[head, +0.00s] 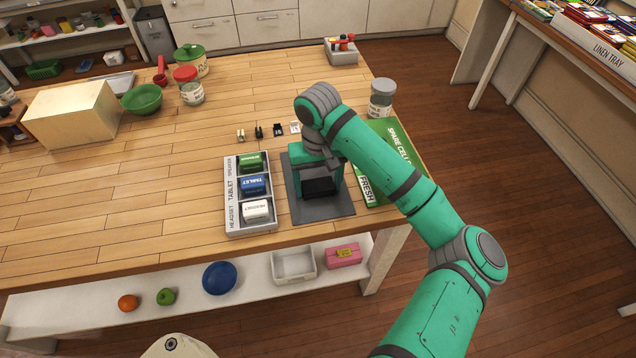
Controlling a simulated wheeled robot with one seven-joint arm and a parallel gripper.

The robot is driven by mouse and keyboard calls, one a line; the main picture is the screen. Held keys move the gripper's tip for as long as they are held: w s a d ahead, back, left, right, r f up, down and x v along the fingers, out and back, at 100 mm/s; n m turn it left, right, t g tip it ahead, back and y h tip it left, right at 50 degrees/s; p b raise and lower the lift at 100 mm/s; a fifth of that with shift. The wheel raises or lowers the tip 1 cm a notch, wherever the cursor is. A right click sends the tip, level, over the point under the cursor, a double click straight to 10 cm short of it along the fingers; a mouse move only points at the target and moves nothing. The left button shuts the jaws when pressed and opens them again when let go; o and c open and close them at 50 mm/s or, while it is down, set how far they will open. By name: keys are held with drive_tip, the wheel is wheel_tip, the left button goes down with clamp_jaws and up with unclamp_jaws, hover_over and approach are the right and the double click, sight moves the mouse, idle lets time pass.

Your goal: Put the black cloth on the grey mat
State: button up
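The grey mat (341,208) lies flat near the table's front edge, right of the grey compartment tray. My gripper (320,188) is over the middle of the mat, at the end of my green arm. The hand hides its own fingertips, so I cannot see whether they are open or shut. A dark, nearly square patch shows at the front of the hand, over the mat. I cannot tell whether it is the black cloth or part of the hand. No black cloth shows clearly anywhere else on the table.
The grey tray (232,213) holds green, blue and white packs in labelled compartments. A green spare-cell board (400,150) lies right of the mat, with a grey can (382,92) behind it. Several small clips (259,132) sit behind the tray. The table's left front is clear.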

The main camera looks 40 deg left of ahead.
sight(317, 186)
drive_tip(key=o, duration=0.5)
drive_tip(key=shift+o, duration=0.2)
drive_tip(key=shift+w, duration=0.1)
drive_tip(key=shift+a+r, duration=0.1)
drive_tip(key=shift+r, duration=3.9)
